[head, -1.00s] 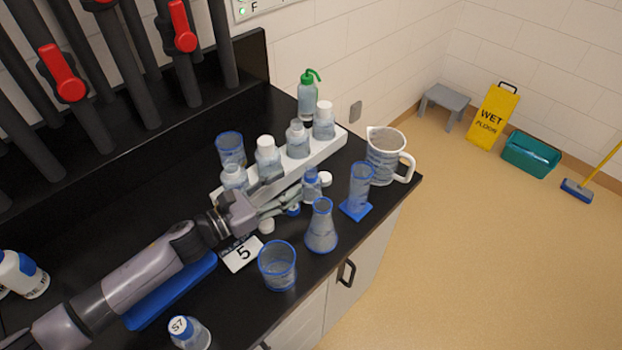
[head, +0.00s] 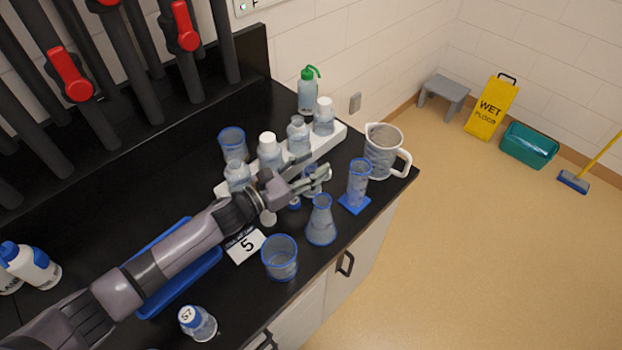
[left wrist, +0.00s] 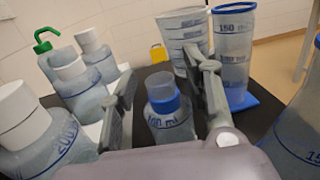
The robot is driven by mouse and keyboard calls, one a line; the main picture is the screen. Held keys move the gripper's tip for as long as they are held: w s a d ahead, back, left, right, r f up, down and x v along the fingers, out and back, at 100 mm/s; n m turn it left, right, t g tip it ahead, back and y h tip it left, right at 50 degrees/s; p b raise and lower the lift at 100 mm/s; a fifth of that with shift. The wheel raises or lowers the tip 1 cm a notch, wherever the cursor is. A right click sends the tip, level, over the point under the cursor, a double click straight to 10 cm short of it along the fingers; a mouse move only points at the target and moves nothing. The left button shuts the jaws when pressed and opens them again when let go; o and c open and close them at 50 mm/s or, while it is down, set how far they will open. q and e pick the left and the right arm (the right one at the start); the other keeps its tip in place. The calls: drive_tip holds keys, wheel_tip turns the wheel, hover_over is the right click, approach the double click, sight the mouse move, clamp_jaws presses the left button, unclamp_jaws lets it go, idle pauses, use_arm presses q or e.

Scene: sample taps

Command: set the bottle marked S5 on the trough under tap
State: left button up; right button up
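My left gripper (head: 312,176) is over the right part of the dark bench, its fingers spread apart. In the left wrist view its fingers (left wrist: 160,72) stand on either side of a small clear bottle with a blue neck (left wrist: 168,108), with gaps visible beside it. In the head view the fingers mostly hide this bottle, and no S mark on it can be read. A bottle marked S7 (head: 198,322) stands at the front left of the bench. Black pipes with red tap handles (head: 70,75) rise at the back left. I cannot make out the trough clearly.
A white rack (head: 328,140) holds several white-capped bottles behind the gripper. A measuring cylinder (head: 357,185), flask (head: 321,220), beaker (head: 280,258) and jug (head: 384,152) stand close by. A card marked 5 (head: 246,246) and a blue tray (head: 190,283) lie near my arm.

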use_arm(q)
clamp_jaws()
idle(0.3)
drive_tip(key=shift+r, duration=0.1)
